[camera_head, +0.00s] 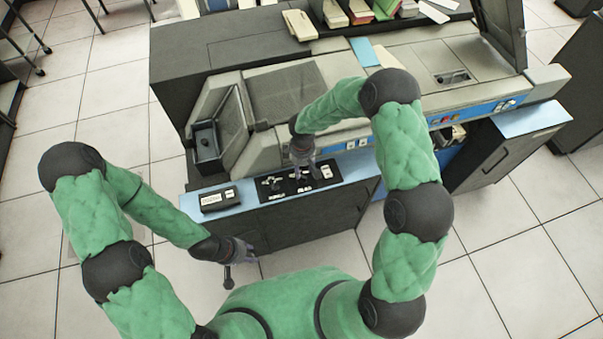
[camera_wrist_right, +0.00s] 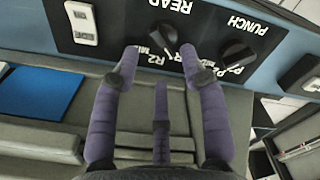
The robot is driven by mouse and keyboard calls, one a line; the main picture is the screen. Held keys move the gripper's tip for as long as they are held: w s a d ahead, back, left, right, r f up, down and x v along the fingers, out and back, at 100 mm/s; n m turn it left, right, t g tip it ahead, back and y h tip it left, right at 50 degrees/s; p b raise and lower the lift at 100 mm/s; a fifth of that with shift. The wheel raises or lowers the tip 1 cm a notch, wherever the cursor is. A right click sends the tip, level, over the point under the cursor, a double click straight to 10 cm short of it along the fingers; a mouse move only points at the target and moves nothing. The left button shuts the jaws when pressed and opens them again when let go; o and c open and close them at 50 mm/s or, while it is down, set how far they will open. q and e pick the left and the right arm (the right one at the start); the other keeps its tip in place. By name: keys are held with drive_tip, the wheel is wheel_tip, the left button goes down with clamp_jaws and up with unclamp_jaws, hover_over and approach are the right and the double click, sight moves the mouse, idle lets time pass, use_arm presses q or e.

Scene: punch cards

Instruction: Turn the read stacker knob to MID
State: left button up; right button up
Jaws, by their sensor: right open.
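The black control panel (camera_head: 288,194) sits on the blue ledge of the machine. In the right wrist view the black READ knob (camera_wrist_right: 160,38) shows with a small white mark. Labels beside it include R2; which position it points to I cannot tell. The PUNCH knob (camera_wrist_right: 236,52) is to its right. My right gripper (camera_head: 303,163) is over the panel. In its wrist view the purple fingers (camera_wrist_right: 159,54) are spread to either side of the READ knob, with nothing clearly held; contact cannot be told. My left gripper (camera_head: 238,252) hangs low, in front of the cabinet, its fingers unclear.
A white switch (camera_wrist_right: 83,22) is on the panel beside the READ knob. A dark box (camera_head: 219,199) lies on the ledge at left. The grey card machine (camera_head: 287,90) rises behind the panel. Tiled floor is open in front.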

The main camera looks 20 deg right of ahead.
sight(302, 178)
drive_tip(key=shift+f+b, duration=0.3)
drive_tip(key=shift+f, duration=1.9)
clamp_jaws()
